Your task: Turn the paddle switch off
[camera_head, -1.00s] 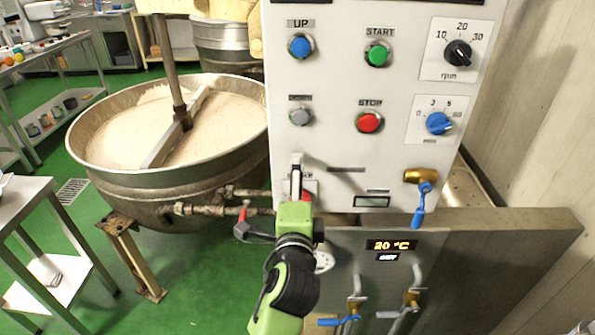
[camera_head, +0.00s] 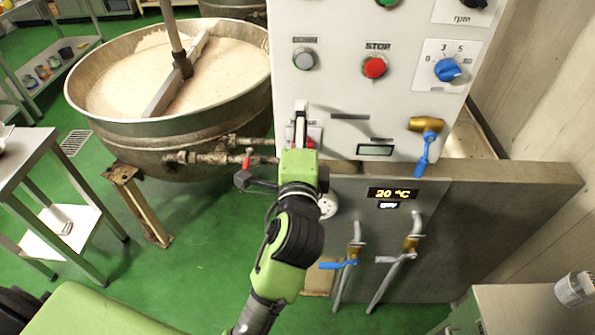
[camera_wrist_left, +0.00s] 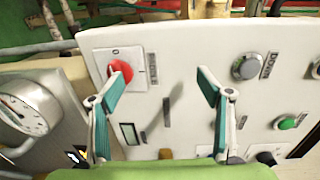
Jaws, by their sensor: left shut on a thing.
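The paddle switch is a red knob on a white plate marked 0, low on the left of the white control panel. In the left wrist view the red paddle switch (camera_wrist_left: 121,72) is partly covered by one fingertip. In the head view only a bit of the red switch (camera_head: 311,142) shows beside the finger. My left gripper (camera_head: 301,112) is at the panel, seen from the side. In the left wrist view my left gripper (camera_wrist_left: 163,84) has its other finger to the right over the panel, and its grip on the switch is partly hidden. My right gripper is out of view.
The panel also carries a red STOP button (camera_head: 374,67), a blue dial (camera_head: 447,69) and a brass valve with a blue handle (camera_head: 424,145). A red-handled pipe valve (camera_head: 247,158) is left of my wrist. The large kettle (camera_head: 170,126) stands at the left.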

